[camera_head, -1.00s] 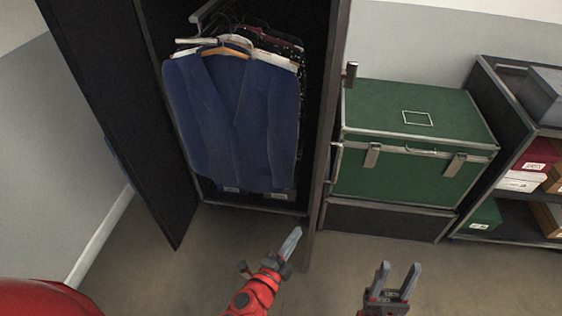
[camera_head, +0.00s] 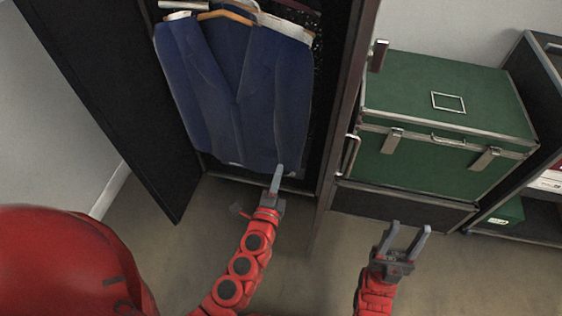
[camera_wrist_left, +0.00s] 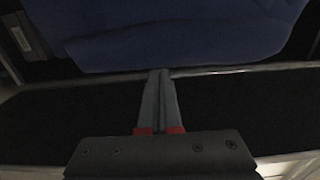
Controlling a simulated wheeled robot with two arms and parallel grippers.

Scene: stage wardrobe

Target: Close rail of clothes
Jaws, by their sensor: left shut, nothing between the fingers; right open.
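The rail of clothes hangs in an open black wardrobe case, with a blue jacket (camera_head: 225,95) in front on a wooden hanger (camera_head: 226,16). The jacket's lower hem also shows in the left wrist view (camera_wrist_left: 180,35). The wardrobe's black door (camera_head: 110,100) stands open on the left. My left gripper (camera_head: 279,170) is shut and empty, at the lower right of the jacket in the head view; I cannot tell whether it touches the cloth. It also shows in the left wrist view (camera_wrist_left: 159,75), pointing towards the hem. My right gripper (camera_head: 408,230) is open and empty in front of the green trunk.
A green trunk (camera_head: 440,105) with metal latches stands on a dark base right of the wardrobe. A dark shelf unit (camera_head: 525,75) with boxes is at the far right. The wardrobe's right edge (camera_head: 345,110) stands between jacket and trunk. Bare floor (camera_head: 310,265) lies in front.

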